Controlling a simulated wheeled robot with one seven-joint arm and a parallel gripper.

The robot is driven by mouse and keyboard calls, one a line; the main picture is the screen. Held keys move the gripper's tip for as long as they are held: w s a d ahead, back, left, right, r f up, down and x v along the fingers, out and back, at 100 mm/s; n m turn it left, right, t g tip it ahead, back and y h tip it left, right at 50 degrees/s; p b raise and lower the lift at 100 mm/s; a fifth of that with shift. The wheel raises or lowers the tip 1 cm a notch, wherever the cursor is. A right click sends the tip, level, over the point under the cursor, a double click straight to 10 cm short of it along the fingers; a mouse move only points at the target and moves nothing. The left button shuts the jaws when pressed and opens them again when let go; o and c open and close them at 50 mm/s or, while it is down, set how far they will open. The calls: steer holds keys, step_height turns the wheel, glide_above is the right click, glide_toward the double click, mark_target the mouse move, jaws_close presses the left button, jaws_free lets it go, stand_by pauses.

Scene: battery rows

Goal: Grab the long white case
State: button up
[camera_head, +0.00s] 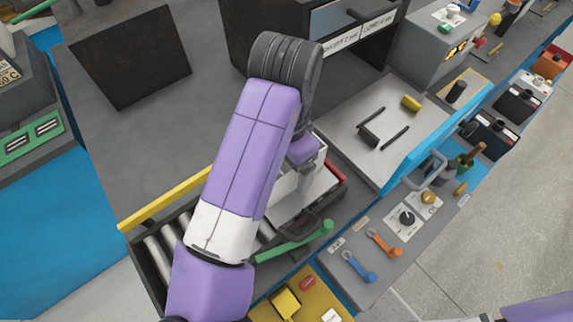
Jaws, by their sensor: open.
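A white case (285,202) lies by the grey rollers, right of my forearm. It looks long, but my arm covers part of it, so its full length cannot be told. My gripper (304,184) points down over the case, with its fingers close to the top. It is open. Whether the fingers touch the case or stand around it cannot be told from this angle.
A red piece (335,172) and a green-handled lever (295,243) sit close to the case. A yellow bar (165,198) borders the rollers (160,250). A light tray (360,150) with a blue wall (432,140) stands right. A dark cabinet rises behind.

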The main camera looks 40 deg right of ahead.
steer(key=c, duration=1.9)
steer(key=shift+o, duration=0.2)
steer(key=shift+r, duration=0.1)
